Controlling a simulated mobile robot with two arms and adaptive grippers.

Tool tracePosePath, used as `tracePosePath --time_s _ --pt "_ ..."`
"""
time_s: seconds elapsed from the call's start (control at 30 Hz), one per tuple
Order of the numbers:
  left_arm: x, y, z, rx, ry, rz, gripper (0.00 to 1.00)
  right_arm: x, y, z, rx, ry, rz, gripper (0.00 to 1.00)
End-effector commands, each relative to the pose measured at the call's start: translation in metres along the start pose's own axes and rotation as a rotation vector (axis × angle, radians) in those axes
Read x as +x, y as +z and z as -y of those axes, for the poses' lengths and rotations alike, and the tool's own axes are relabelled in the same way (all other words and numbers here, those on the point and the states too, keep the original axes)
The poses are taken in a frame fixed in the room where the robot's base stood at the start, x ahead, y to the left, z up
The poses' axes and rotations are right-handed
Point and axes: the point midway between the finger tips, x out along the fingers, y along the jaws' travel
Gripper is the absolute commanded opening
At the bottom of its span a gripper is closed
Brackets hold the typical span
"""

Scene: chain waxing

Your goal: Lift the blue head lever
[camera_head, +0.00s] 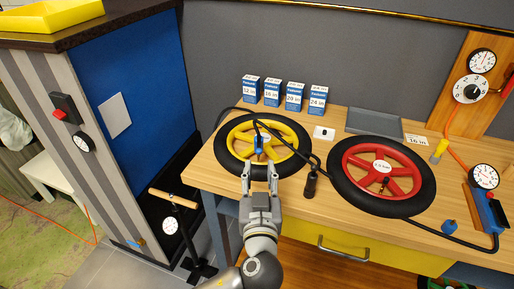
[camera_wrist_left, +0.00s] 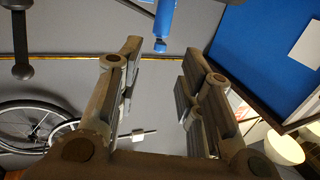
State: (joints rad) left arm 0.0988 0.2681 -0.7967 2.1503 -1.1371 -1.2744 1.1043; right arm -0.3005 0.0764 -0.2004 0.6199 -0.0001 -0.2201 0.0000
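The blue head lever (camera_head: 258,145) stands at the hub of the yellow-rimmed wheel (camera_head: 289,127), which lies flat on the wooden workbench. In the left wrist view a blue part (camera_wrist_left: 165,18), which looks like the same lever, hangs at the top edge, beyond the fingers and above the space between them. My left gripper (camera_head: 260,166) is over the near edge of this wheel, just in front of the lever. Its two fingers also show in the left wrist view (camera_wrist_left: 157,68), spread apart with nothing between them. My right gripper is not in view.
A red-rimmed wheel (camera_head: 347,164) lies to the right on the bench. A black hose with a black handle (camera_head: 311,184) runs between the wheels. Several blue-and-white boxes (camera_head: 271,93) stand behind the yellow wheel. A floor pump (camera_head: 172,225) stands left of the bench.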

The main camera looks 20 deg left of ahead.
Motion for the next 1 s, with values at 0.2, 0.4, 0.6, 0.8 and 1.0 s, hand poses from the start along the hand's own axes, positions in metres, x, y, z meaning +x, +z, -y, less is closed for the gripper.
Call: tracePosePath --time_s 0.2,0.4,0.6,0.8,1.0 --pt "0.044 -0.006 0.002 0.006 -0.004 -0.006 0.34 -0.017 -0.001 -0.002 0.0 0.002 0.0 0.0" --pt "0.076 -0.004 0.0 0.005 -0.001 -0.005 0.34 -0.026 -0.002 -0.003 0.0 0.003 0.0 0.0" --pt "0.091 -0.002 0.0 0.003 -0.001 -0.003 0.34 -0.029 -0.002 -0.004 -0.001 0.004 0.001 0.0" --pt "0.093 -0.001 0.0 0.001 0.0 -0.003 0.34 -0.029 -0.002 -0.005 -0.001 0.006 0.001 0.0" --pt "0.093 -0.002 0.0 0.002 0.0 -0.003 0.21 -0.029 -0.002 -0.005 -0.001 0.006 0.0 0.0"
